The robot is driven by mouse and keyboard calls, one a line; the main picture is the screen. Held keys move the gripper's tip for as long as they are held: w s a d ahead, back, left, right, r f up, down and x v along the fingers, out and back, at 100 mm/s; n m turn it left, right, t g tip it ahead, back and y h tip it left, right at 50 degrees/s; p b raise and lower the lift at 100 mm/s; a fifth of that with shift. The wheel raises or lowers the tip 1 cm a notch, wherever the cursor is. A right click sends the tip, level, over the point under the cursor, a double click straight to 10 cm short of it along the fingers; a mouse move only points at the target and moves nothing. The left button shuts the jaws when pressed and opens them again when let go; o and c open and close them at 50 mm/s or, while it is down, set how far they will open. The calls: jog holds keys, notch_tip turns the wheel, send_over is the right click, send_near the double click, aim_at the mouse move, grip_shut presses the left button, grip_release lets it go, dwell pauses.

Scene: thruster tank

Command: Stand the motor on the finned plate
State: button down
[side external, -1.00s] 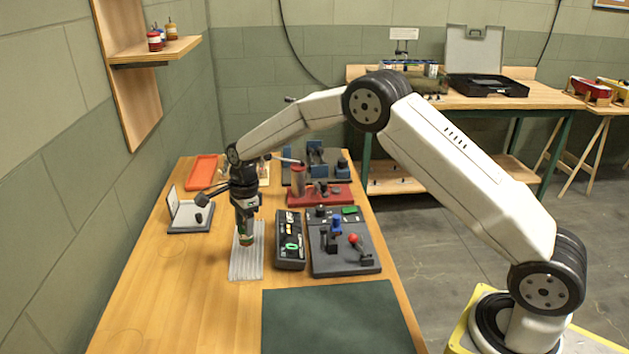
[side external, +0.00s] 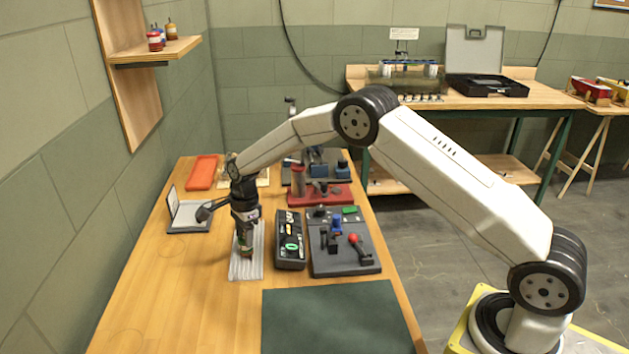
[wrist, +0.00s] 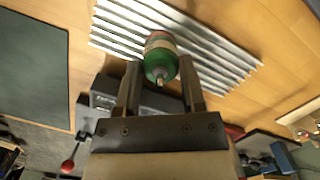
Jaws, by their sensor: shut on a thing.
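The motor (wrist: 161,58) is a green cylinder with a pale band and a small shaft that points back toward my wrist. My gripper (wrist: 161,66) is shut on it, one finger on either side. In the side view the motor (side external: 246,252) is small and partly hidden by my gripper (side external: 244,238). It looks roughly upright, low over the finned plate (side external: 246,271). The plate is a silvery ribbed rectangle on the table, also seen in the wrist view (wrist: 215,62). I cannot tell whether the motor's bottom touches the fins.
A black box with green markings (side external: 290,240) stands close to the plate's right, with a grey control panel (side external: 345,262) beyond it. An open hinged case (side external: 188,224) lies to the left. A dark green mat (side external: 338,320) is in front. Bare wood lies left of the plate.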

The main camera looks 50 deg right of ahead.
jog(key=shift+c, duration=0.9)
grip_release()
jog(key=shift+f, duration=0.1)
notch_tip(320, 180, up, 12)
jog(key=d, duration=0.1)
jog(key=shift+s+d, duration=0.15)
jog(key=shift+d, duration=0.1)
jog(key=shift+s, duration=0.1)
jog(key=s+d+f+n+t+h, duration=0.1)
jog(key=s+d+f+n+t, duration=0.1)
jog(key=s+n, duration=1.8)
jog(key=s, duration=0.9)
jog(key=shift+s+d+f, duration=0.15)
jog(key=shift+s+d, duration=0.05)
